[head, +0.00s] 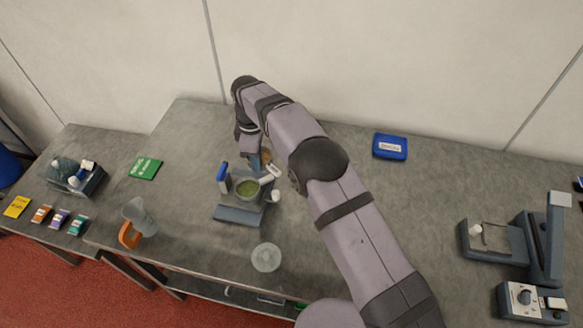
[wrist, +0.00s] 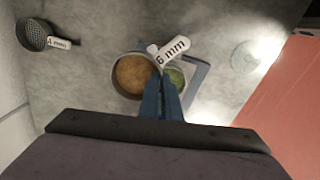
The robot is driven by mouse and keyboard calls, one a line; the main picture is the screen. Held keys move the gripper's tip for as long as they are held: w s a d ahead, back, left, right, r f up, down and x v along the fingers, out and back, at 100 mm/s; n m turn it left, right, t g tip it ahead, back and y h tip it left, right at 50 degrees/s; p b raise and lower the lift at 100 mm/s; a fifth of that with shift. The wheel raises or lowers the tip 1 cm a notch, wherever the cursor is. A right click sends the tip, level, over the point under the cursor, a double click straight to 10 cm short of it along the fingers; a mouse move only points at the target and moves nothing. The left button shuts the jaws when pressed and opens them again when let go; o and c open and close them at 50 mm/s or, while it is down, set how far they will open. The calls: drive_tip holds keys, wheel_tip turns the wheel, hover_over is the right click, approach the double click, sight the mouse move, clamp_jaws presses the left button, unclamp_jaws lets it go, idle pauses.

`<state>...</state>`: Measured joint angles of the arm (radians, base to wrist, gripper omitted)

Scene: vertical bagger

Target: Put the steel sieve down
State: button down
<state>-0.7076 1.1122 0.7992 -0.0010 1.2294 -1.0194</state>
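My gripper (wrist: 163,98) points down over the scale, its blue fingers close together at the white tag of the steel sieve. The tag (wrist: 172,50) reads 6 mm; it also shows in the head view (head: 271,172). The fingers look shut on the sieve, whose round pan is hard to separate from the dishes. A round of brown material (wrist: 135,74) lies left of the fingertips, and green material (wrist: 177,78) lies right of them, partly hidden. In the head view a green-filled bowl (head: 247,188) is at the scale (head: 238,215). Whether the sieve touches anything is unclear.
Another sieve (wrist: 35,34), tagged 4 mm, lies to the left in the wrist view. A clear round dish (head: 266,257) stands near the front edge. A blue box (head: 390,146), green pack (head: 145,168) and orange-handled scoop (head: 130,235) lie around. Bench between is free.

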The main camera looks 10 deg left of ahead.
drive_tip(key=w+d+f+n+b, duration=0.1)
drive_tip(key=w+d+n, duration=0.1)
drive_tip(key=w+d, duration=0.8)
drive_tip(key=f+b, duration=0.2)
drive_tip(key=b, duration=0.1)
drive_tip(key=f+b, duration=0.3)
drive_tip(key=shift+s+f, duration=0.2)
drive_tip(key=shift+f, duration=0.05)
drive_tip(key=shift+f+b, duration=0.3)
drive_tip(key=shift+f, duration=0.7)
drive_tip(key=shift+f+p, duration=0.5)
drive_tip(key=shift+f, duration=0.75)
